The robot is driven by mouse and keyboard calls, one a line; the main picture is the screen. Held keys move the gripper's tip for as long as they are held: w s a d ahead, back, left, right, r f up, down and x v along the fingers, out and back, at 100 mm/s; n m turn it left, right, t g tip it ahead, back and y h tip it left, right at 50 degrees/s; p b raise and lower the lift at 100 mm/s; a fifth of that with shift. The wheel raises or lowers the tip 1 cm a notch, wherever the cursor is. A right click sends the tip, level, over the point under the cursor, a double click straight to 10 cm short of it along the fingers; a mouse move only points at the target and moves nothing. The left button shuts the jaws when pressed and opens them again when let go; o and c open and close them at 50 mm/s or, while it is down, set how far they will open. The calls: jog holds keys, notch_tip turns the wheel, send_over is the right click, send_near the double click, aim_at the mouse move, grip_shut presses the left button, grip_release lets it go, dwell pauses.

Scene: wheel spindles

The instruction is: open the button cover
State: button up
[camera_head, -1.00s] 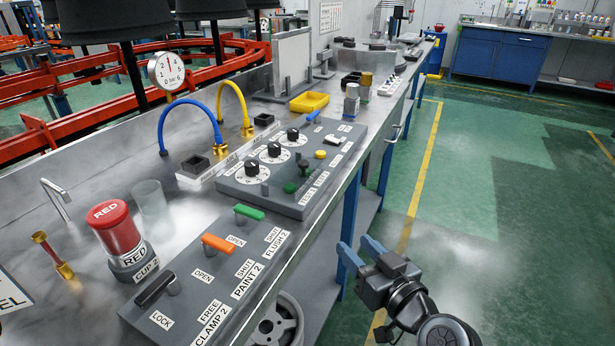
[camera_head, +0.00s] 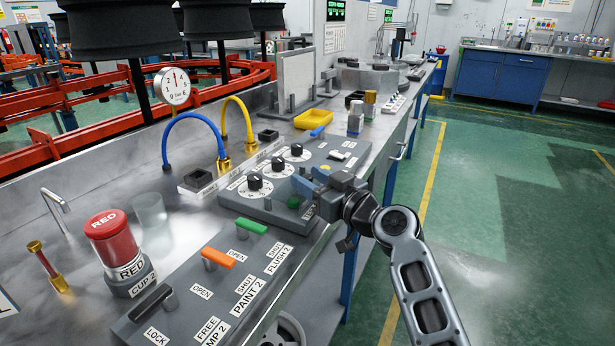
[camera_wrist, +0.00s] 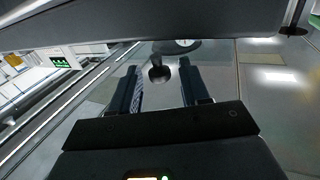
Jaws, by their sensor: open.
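The grey control panel (camera_head: 268,210) lies on the bench with three black dials, a green button (camera_head: 293,202) and a yellow button (camera_head: 322,168) partly behind my gripper. I cannot make out a distinct button cover in the head view; the area beside the green button is hidden by my gripper. My gripper (camera_head: 308,181) is open over the panel's right edge, its blue fingers pointing left. In the wrist view, a small dark round knob (camera_wrist: 160,72) shows between the spread fingers of my gripper (camera_wrist: 160,74), apart from both; I cannot tell whether it is the cover.
A lever panel with an orange handle (camera_head: 218,257) and a green handle (camera_head: 252,228) lies nearer. A red cup (camera_head: 113,238) stands left of it. Blue and yellow hoses (camera_head: 238,115) arch behind the dials. The floor right of the bench is clear.

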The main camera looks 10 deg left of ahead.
jog(key=shift+w+a, duration=0.5)
grip_shut()
dwell(0.3)
